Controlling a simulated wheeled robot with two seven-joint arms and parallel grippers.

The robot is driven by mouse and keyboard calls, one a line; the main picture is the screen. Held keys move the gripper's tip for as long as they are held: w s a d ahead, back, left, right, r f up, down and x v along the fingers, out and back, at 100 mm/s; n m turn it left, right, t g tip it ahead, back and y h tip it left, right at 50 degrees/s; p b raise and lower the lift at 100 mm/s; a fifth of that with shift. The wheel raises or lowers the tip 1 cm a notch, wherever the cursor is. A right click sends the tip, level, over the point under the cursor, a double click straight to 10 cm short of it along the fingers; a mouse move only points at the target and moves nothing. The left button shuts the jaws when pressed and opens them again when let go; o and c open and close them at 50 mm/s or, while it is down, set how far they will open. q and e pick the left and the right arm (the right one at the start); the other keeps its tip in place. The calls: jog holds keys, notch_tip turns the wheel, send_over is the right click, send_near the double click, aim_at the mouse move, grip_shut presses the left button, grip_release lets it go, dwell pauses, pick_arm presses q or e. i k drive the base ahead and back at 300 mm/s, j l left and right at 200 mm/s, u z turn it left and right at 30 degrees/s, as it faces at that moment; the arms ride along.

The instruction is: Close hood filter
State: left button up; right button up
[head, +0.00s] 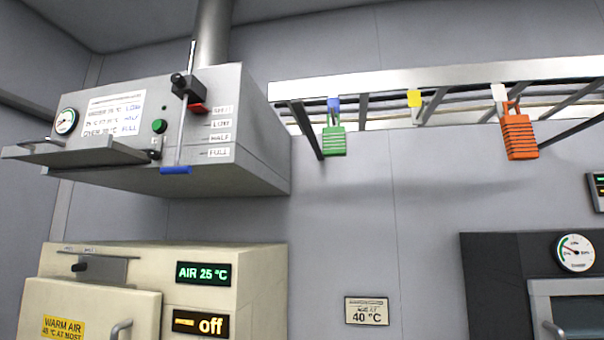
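The grey hood (253,125) hangs at the upper left under a round duct (212,35). A flat grey panel with a handle (40,142), which looks like the hood filter, juts out from the lower front of the hood. A small latch-like part (154,149) sits near its right end. I cannot tell how far the panel reaches inside the hood. Neither of my grippers is in view.
A rod with a black block (186,88) and blue end (175,170) stands before the hood. Below is a cream warm-air cabinet (262,270). A rail (390,82) at right carries green (334,141) and orange (519,137) padlocks. A dark cabinet (490,270) stands lower right.

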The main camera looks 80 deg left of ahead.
aim_at(99, 150)
jog(key=u, duration=4.3)
